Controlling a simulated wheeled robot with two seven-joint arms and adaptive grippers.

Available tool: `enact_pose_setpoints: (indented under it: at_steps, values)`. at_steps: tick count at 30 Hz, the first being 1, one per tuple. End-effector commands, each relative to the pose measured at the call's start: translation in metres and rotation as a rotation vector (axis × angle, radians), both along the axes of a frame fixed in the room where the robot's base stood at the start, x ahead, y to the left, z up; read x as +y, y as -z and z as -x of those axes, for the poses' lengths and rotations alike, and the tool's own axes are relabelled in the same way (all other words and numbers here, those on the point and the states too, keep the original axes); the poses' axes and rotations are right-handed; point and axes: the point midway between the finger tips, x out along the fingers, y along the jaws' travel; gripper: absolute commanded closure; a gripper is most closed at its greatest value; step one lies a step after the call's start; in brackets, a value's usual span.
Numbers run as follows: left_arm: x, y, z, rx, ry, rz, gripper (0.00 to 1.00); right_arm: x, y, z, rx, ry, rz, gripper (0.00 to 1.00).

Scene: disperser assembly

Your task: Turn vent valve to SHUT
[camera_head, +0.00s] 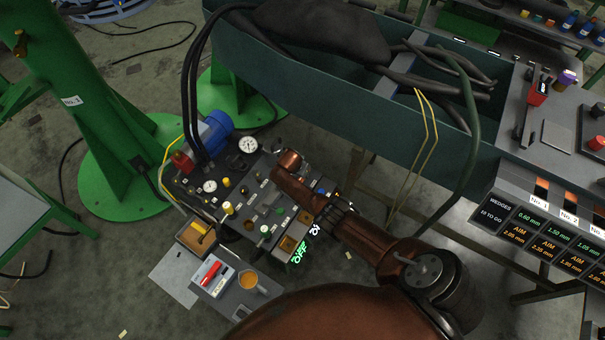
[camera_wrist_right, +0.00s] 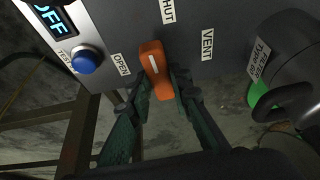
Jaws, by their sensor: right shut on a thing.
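The vent valve's orange handle (camera_wrist_right: 154,68), with a white line on it, stands nearly upright in the right wrist view. Its top leans slightly left. The OPEN label (camera_wrist_right: 121,65) is to its left, the SHUT label (camera_wrist_right: 168,11) above it and the VENT label (camera_wrist_right: 207,45) to its right. My right gripper (camera_wrist_right: 160,88) is shut on the handle, with a finger on each side. In the head view my right arm reaches over the pump panel (camera_head: 262,200) and I cannot make out the handle or the fingers. My left gripper is not in view.
Beside the handle are a blue TEST button (camera_wrist_right: 87,61) and a lit OFF display (camera_wrist_right: 50,18). A black rounded fitting (camera_wrist_right: 287,65) stands at the right. In the head view, a small tray (camera_head: 240,297) with a cup is near the panel, and a long teal beam (camera_head: 300,75) lies behind.

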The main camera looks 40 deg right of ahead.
Motion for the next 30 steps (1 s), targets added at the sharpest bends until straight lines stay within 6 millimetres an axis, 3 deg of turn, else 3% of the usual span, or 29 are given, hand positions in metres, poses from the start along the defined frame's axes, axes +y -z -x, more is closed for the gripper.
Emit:
enact_pose_setpoints:
  at_steps: [20,21,28,30]
  values:
    - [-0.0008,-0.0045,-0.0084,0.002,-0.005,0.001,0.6,0.0016,0.0016,0.0011,0.003,0.064,-0.004,1.0]
    - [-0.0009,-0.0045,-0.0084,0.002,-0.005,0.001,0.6,0.0017,0.0016,0.001,0.003,0.064,-0.004,0.79]
    - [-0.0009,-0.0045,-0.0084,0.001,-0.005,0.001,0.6,0.0008,0.0008,0.0003,0.001,0.063,-0.003,0.64]
    - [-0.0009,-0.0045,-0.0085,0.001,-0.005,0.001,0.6,0.0007,0.0005,0.0001,0.0,0.061,-0.002,0.64]
